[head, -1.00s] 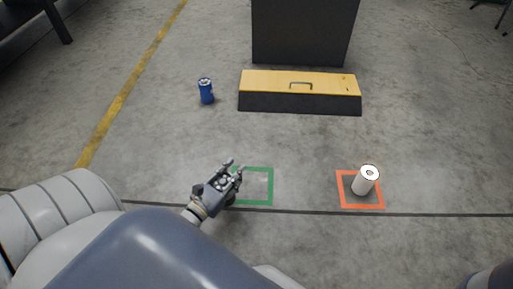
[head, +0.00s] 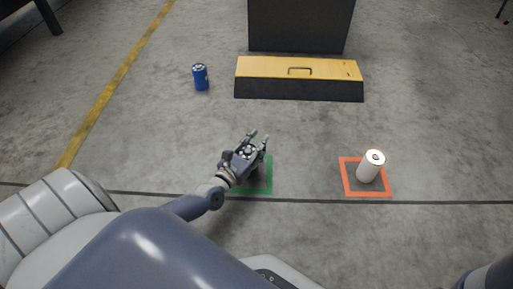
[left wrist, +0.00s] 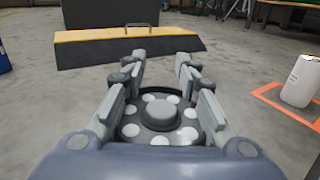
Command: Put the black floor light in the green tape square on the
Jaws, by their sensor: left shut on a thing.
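The black floor light (left wrist: 158,115) is a dark round puck with pale dots and a raised centre. It sits between the fingers of my left gripper (left wrist: 160,66), which is shut on it. In the head view the left gripper (head: 259,140) holds the light (head: 247,152) over the green tape square (head: 270,176), at its upper left part. The gripper and arm hide the square's left and upper parts. The light's height above the floor is hard to tell. My right gripper is in neither view.
A white can (head: 369,168) stands in an orange tape square (head: 345,180) to the right. A blue can (head: 200,77) stands at the back left. A yellow-topped black ramp (head: 300,80) lies before a dark box (head: 300,25). The floor between is clear.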

